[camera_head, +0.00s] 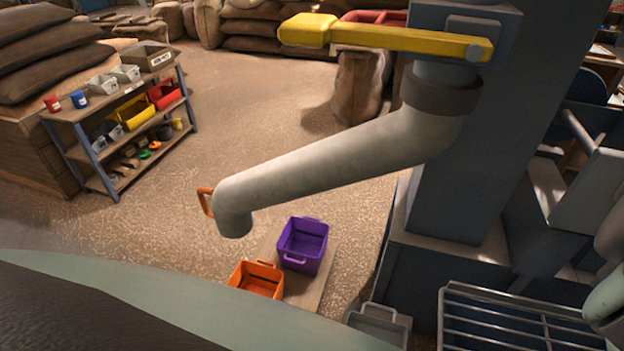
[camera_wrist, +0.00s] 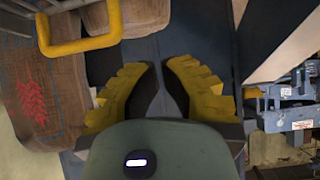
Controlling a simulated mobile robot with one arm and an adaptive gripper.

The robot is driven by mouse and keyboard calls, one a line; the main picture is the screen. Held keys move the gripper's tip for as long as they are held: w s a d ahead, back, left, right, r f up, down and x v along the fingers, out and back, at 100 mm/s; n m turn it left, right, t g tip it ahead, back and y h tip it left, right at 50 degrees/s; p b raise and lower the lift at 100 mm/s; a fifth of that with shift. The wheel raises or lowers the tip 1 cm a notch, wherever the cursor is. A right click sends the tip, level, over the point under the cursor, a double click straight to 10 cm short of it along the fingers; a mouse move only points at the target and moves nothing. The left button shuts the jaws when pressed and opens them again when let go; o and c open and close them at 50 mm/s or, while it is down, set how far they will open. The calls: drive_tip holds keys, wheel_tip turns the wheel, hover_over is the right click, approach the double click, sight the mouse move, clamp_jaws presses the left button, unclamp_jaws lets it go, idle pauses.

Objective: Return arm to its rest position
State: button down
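My gripper (camera_wrist: 159,66) shows in the wrist view with two yellow ribbed fingers. The fingertips stand apart with a narrow gap and nothing between them. The gripper does not show in the head view; a pale green-grey part at its right edge looks like my arm. In the head view, a grey spout pipe (camera_head: 330,178) slants down from a dark column to the left. Its lower mouth hangs above a purple bin (camera_head: 303,245) and an orange bin (camera_head: 257,280). A yellow lever (camera_head: 400,39) sits level across the pipe's top.
A shelf rack (camera_head: 128,118) with small bins stands at left beside piled sacks (camera_head: 45,50). A wire rack (camera_head: 510,318) is at lower right. The wrist view shows a yellow bar (camera_wrist: 85,45) and a red-printed sack (camera_wrist: 32,95). Floor between is clear.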

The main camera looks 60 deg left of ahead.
drive_tip(key=shift+a+r, duration=0.15)
drive_tip(key=shift+a, duration=0.05)
